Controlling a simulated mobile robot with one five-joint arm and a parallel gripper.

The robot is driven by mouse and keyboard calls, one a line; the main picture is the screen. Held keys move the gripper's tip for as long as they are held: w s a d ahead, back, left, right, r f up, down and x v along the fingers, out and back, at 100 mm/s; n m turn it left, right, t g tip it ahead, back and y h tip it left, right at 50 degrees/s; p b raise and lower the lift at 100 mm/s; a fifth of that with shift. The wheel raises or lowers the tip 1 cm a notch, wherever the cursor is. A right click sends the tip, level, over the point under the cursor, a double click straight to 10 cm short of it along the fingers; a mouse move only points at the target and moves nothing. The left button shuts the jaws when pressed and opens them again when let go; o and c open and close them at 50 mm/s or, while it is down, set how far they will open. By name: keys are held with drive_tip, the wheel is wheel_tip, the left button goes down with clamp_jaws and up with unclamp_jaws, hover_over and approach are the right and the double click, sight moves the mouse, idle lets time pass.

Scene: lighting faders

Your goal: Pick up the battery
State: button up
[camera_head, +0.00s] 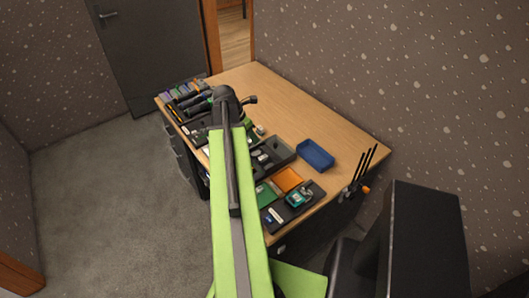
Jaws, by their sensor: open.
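My green and black arm reaches over the wooden desk (310,120). My gripper (250,101) shows only in part as a small dark shape beyond the arm's far end, above the desk. It is open, and I see nothing held in it. I cannot surely pick out the battery at this size. Small pale items (263,157) lie in a dark tray (283,149) in the middle of the desk, and one of them may be it. The arm hides part of the desk.
A blue bin (315,154), an orange tray (287,179) and a dark tray with a teal device (296,198) stand to the right. Several coloured objects (184,90) line the far left end. Black rods (364,162) stand at the right edge. The back of the desk is clear.

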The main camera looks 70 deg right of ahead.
drive_tip(key=b, duration=1.1)
hover_over(263, 157)
drive_tip(key=w+a, duration=0.1)
drive_tip(key=a, duration=0.1)
wheel_tip(263, 157, down, 11)
drive_tip(key=shift+w+d+f, duration=0.1)
drive_tip(key=shift+d+f, duration=0.05)
drive_tip(key=shift+f, duration=0.05)
drive_tip(key=shift+r, duration=0.1)
drive_tip(key=b+x, duration=0.5)
drive_tip(key=shift+f, duration=0.35)
drive_tip(key=shift+r, duration=0.2)
drive_tip(key=shift+c, duration=0.4)
clamp_jaws()
